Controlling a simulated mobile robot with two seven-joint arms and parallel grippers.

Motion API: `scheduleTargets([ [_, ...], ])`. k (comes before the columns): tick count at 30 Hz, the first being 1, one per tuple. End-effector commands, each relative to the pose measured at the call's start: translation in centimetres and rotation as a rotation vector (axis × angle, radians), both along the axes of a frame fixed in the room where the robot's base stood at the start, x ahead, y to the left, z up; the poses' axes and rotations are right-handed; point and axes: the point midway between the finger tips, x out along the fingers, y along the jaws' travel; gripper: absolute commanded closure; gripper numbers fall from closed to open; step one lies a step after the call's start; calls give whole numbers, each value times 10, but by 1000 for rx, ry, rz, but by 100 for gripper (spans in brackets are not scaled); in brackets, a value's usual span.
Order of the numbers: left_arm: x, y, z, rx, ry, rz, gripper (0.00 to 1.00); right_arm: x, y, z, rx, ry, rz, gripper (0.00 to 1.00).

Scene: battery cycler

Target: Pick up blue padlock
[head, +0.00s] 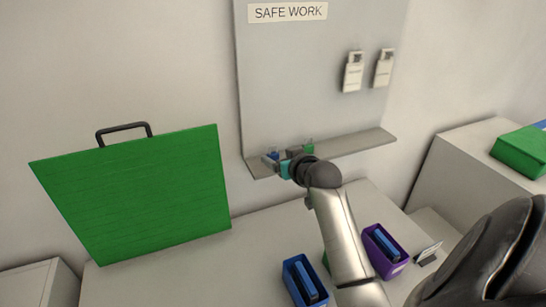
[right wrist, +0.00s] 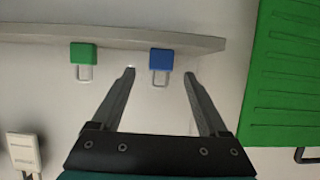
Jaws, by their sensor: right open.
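The blue padlock (right wrist: 161,59) stands on the shelf, with its pale shackle pointing down in the right wrist view. In the head view the padlock (head: 273,155) is small and partly hidden by my right gripper (head: 284,158). My right gripper (right wrist: 159,74) is open and empty in the right wrist view. Its fingertips lie on either side of the padlock's shackle, with a gap on both sides; I cannot tell whether they are level with it in depth. My left gripper is in neither view.
A green padlock (right wrist: 82,52) stands on the same shelf (head: 365,142), beside the blue one. Two white padlocks (head: 353,72) hang on the board above. A large green panel (head: 135,190) stands left. Blue (head: 304,283) and purple (head: 384,252) bins sit below.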

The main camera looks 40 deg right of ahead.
Motion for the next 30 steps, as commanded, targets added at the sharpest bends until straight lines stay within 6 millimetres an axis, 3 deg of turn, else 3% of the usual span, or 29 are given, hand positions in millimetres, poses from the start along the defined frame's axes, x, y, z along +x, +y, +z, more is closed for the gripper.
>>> scheduleTargets([
  [15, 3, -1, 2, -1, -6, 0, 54, 42, -12, -17, 0, -1, 0, 22],
  [26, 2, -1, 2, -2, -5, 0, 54, 46, -14, -19, -2, -1, -1, 22],
  [30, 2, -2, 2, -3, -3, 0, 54, 46, -14, -19, -2, -1, -1, 37],
])
